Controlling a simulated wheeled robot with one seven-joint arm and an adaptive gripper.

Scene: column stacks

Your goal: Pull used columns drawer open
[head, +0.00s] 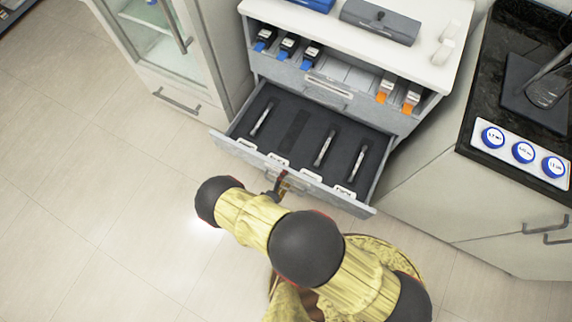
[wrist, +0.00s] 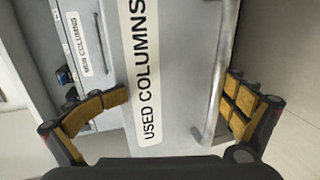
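The used columns drawer (head: 233,147) is pulled out of the cabinet in the head view, showing a dark insert with slim columns in slots and one empty slot. In the wrist view its grey front carries a "USED COLUMNS" label (wrist: 143,70) and a bar handle (wrist: 215,75). My gripper (head: 281,188) is at the middle of the drawer front, partly hidden by my arm in the head view. In the wrist view my gripper (wrist: 182,97) is open, fingers wide apart. The handle lies between them, close to the right finger; contact cannot be told.
Above is another compartment (head: 345,72) with blue-tipped and orange-tipped items. A glass-door cabinet (head: 160,45) stands at left. A dark counter (head: 490,90) with blue round-topped items (head: 523,152) stands at right. Floor (head: 90,220) at left is clear.

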